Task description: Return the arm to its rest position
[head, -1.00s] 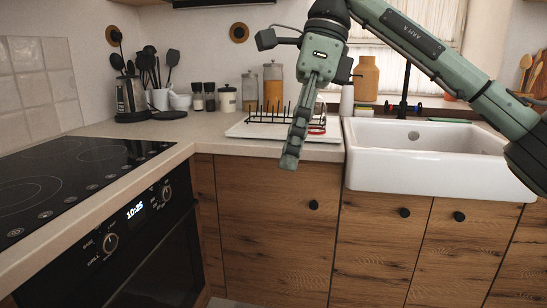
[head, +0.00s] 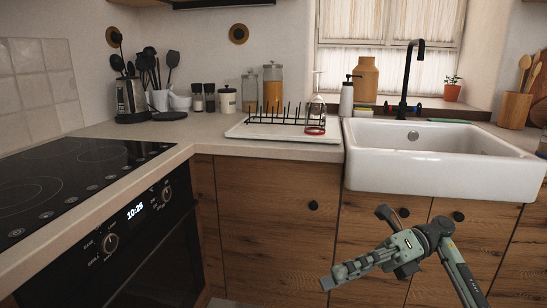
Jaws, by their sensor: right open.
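My right gripper (head: 338,277) is at the lower right of the head view, in front of the wooden cabinet doors and below the sink. It is seen from the side, points to the lower left, and is open with nothing in it. Its green-grey arm (head: 459,275) comes in from the bottom right edge. My left gripper is not in view.
A white sink (head: 440,155) with a black tap (head: 407,80) is above the gripper. A dish rack (head: 275,115) with a stemmed glass (head: 317,100) stands on the counter. An oven (head: 150,245) is at left. Space before the cabinets looks free.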

